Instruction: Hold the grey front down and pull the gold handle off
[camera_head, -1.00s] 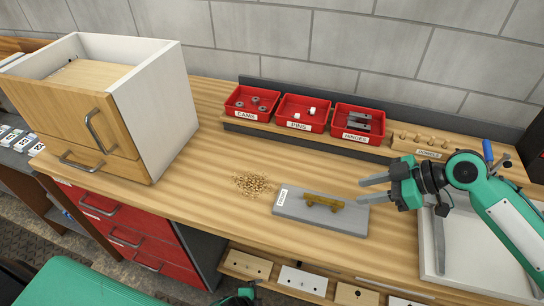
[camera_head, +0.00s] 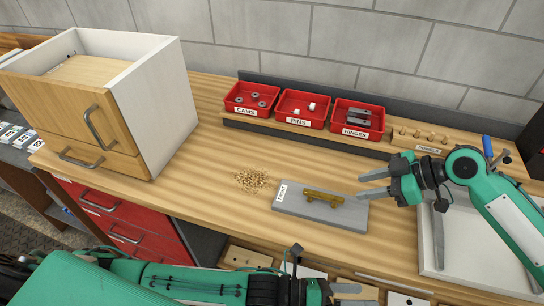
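The grey front (camera_head: 345,214) is a flat grey board with a white label at its left end, lying on the wooden bench. The gold handle (camera_head: 324,196) sits on its upper middle. My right gripper (camera_head: 361,186) is open and empty, its two fingers pointing left above the board's right end, apart from the handle. My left gripper (camera_head: 358,294) is at the bottom edge, in front of the bench, below the board. Its two grey fingers look spread with nothing between them; part of it is cut off by the frame.
Wood chips (camera_head: 251,180) lie left of the board. Red bins of cams (camera_head: 250,100), pins (camera_head: 302,109) and hinges (camera_head: 357,119) stand behind, with a dowel block (camera_head: 420,140) beside them. A white tray (camera_head: 470,270) is at right, a drawer cabinet (camera_head: 160,120) at left.

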